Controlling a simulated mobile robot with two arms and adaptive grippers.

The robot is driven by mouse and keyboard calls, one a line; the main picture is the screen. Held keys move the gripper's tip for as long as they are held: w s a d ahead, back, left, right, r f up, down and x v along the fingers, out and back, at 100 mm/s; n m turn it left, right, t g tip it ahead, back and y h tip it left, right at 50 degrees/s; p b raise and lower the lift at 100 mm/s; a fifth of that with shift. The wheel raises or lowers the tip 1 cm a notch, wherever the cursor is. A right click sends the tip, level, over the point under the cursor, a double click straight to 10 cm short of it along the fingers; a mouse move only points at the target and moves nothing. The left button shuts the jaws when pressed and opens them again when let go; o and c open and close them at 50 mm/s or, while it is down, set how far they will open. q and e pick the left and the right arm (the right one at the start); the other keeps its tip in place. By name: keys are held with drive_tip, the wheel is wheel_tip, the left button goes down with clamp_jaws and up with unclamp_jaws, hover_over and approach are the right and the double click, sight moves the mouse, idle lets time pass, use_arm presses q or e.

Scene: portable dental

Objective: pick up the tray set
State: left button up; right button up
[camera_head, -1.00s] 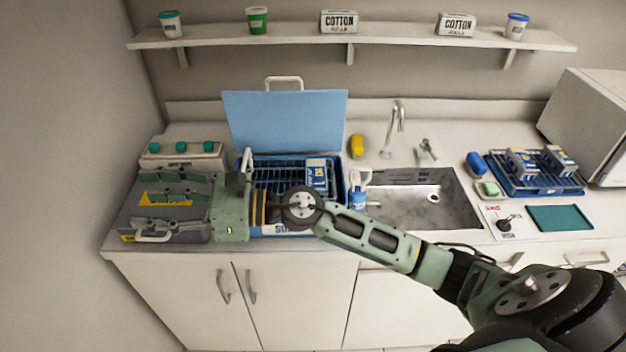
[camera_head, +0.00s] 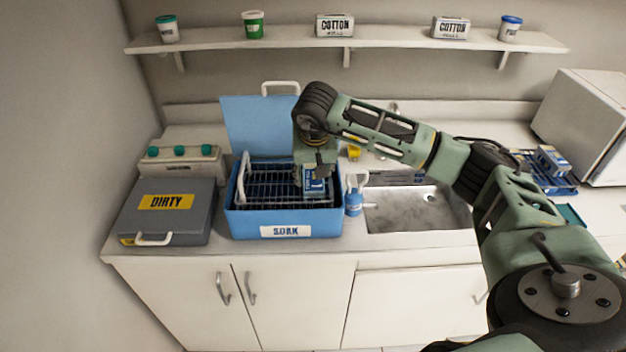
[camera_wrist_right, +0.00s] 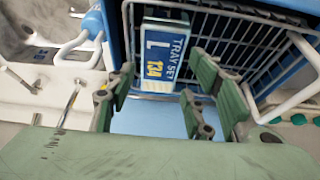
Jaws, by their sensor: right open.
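The tray set (camera_head: 314,187) is a small blue and white box standing in the right part of the wire basket (camera_head: 268,185) inside the blue SOAK tub (camera_head: 236,222). In the right wrist view the tray set (camera_wrist_right: 165,50) shows its label, "TRAY SET L 134". My right gripper (camera_head: 317,172) points down just above the tray set and hides its top. In the wrist view its open fingers (camera_wrist_right: 160,88) are spread near the tray set's end, with nothing held between them. My left gripper is not in view.
The tub's blue lid (camera_head: 255,125) stands open behind. A grey DIRTY case (camera_head: 170,225) is at left. More boxes (camera_head: 551,160) sit on a rack farther right.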

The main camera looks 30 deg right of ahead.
sight(314, 177)
drive_tip(key=p+x, duration=0.2)
drive_tip(key=x, duration=0.1)
drive_tip(key=shift+f, duration=0.3)
drive_tip(key=shift+w+d+f, duration=0.15)
drive_tip(key=shift+w+f, duration=0.05)
drive_tip(key=shift+f, duration=0.3)
drive_tip(key=c, duration=0.9)
drive_tip(key=shift+c, duration=0.6)
drive_tip(key=shift+r, duration=0.1)
